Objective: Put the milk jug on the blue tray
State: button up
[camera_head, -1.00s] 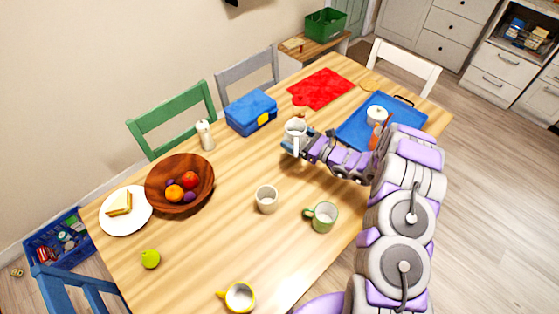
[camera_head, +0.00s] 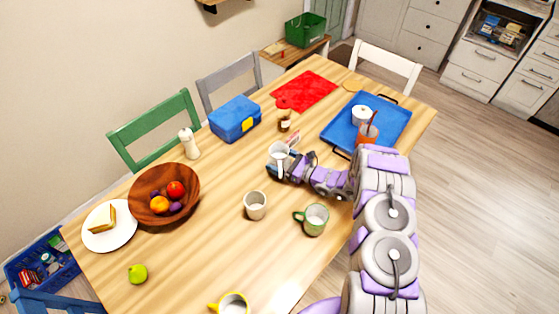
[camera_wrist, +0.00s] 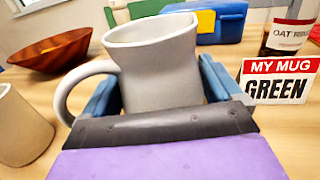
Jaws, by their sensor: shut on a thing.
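The milk jug (camera_head: 279,153) is pale grey-white with a handle and a pouring lip. In the wrist view the jug (camera_wrist: 155,65) stands upright between the blue fingers, its handle to the left. My gripper (camera_head: 280,168) is shut on it, and it also shows in the wrist view (camera_wrist: 160,95). The jug's lower part is hidden there, and I cannot tell whether its base touches the table. The blue tray (camera_head: 392,117) lies to the right, past my forearm. A white lidded pot (camera_head: 361,115) and an orange cup (camera_head: 367,134) are on it.
A beige cup (camera_head: 255,205) and a green mug (camera_head: 314,219) stand nearer. A blue lunchbox (camera_head: 235,119) is behind. The tray's right side is clear.

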jog(key=shift+d, duration=0.35)
jog(key=o, duration=1)
jog(key=shift+c, duration=0.2)
jog(key=shift+o, duration=0.6)
jog(key=shift+a, duration=0.2)
jog(key=shift+a, duration=0.1)
jog(key=p+v, duration=0.2)
jog(key=v, duration=0.8)
jog(key=shift+d+r, duration=0.1)
jog(key=shift+d, duration=0.35)
jog(key=shift+s+d, duration=0.35)
jog(key=shift+d, duration=0.3)
